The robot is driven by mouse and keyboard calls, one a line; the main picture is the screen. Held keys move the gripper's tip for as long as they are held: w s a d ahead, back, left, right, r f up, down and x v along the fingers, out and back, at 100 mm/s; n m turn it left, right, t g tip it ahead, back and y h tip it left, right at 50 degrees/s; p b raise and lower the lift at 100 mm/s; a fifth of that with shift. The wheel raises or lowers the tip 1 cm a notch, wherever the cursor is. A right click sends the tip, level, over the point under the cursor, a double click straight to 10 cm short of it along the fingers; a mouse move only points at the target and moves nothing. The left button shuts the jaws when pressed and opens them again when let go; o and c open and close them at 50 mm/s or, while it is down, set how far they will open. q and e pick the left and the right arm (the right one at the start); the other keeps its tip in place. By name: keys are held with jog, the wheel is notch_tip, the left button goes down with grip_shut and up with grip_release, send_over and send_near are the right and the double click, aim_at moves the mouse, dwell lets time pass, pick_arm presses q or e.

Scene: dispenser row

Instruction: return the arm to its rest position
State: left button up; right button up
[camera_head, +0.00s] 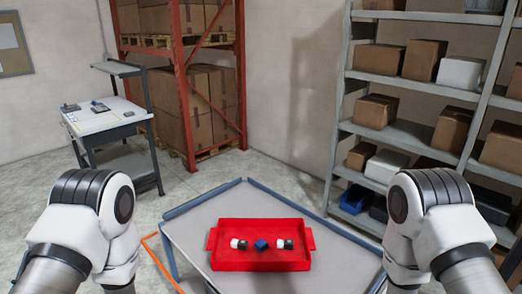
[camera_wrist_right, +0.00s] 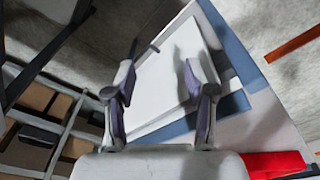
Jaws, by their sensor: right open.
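My right arm (camera_head: 440,220) shows at the lower right of the head view, bent, with its gripper out of that view. In the right wrist view my right gripper (camera_wrist_right: 157,78) is open, with its two fingers apart and nothing held between them. A pale surface with blue edging lies behind the fingers. My left arm (camera_head: 88,225) shows at the lower left of the head view; its gripper is out of view.
A red tray (camera_head: 260,225) on a grey cart (camera_head: 190,228) holds a blue block (camera_head: 261,245) and two white-and-black pieces (camera_head: 239,244) (camera_head: 285,244). The tray's edge also shows in the wrist view (camera_wrist_right: 275,165). Shelving (camera_head: 418,88) stands right, a workbench (camera_head: 105,118) left.

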pick_arm(q)
jog(key=s+f+g, duration=0.2)
jog(key=s, duration=1.1)
pick_arm(e)
jog(key=s+f+g, duration=0.2)
jog(key=s, duration=1.1)
pick_arm(q)
notch_tip(320, 180, down, 14)
jog(key=b, duration=1.3)
jog(key=shift+a+r+t+b, duration=0.2)
jog(key=shift+t+b, duration=0.1)
jog(key=shift+b, duration=0.05)
pick_arm(e)
notch_tip(320, 180, down, 14)
jog(key=shift+d+r+t, duration=0.2)
jog(key=shift+t, duration=0.1)
jog(key=shift+w, duration=0.1)
